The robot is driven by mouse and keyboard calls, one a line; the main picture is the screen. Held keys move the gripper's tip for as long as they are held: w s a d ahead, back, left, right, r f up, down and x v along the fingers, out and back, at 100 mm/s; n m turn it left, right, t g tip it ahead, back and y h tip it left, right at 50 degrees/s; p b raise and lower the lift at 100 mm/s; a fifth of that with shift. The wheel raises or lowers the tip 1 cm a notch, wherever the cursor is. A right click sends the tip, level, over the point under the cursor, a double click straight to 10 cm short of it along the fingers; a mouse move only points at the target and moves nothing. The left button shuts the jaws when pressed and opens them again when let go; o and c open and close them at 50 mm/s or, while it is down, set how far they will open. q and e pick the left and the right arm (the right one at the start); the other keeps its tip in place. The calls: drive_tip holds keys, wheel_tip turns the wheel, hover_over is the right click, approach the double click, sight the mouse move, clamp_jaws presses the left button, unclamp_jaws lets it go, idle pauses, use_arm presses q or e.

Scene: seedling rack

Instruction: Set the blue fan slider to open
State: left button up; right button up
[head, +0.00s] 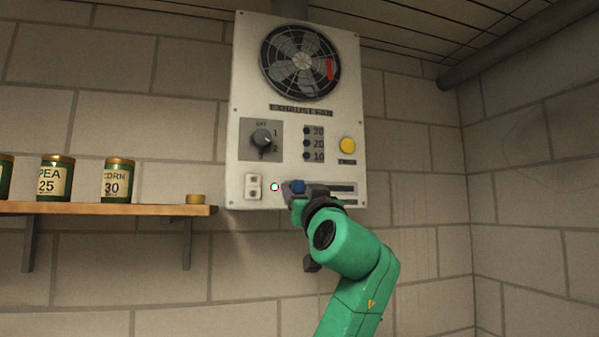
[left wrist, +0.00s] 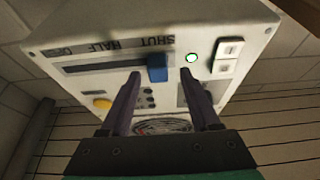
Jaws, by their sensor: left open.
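The blue fan slider (head: 298,187) sits at the left end of a dark slot (head: 342,188) low on the white fan panel (head: 375,110). In the left wrist view the panel is upside down, and the slider knob (left wrist: 157,68) is by the label SHUT, with HALF further along the slot (left wrist: 105,66). Contact cannot be told. My right gripper is not in view.
The panel also carries a fan (head: 300,62), a grey dial (head: 262,138), a yellow button (head: 347,145), a white switch (head: 253,186) and a small lit lamp (head: 275,187). A wooden shelf (head: 100,208) with several cans stands at left.

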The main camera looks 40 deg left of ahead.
use_arm(q)
drive_tip(key=shift+w+a+r, duration=0.25)
drive_tip(key=shift+a+r, duration=0.05)
drive_tip(key=shift+a, duration=0.1)
drive_tip(key=shift+w+f, duration=0.15)
drive_tip(key=shift+w, duration=0.1)
drive_tip(key=shift+s, duration=0.1)
clamp_jaws()
idle(0.9)
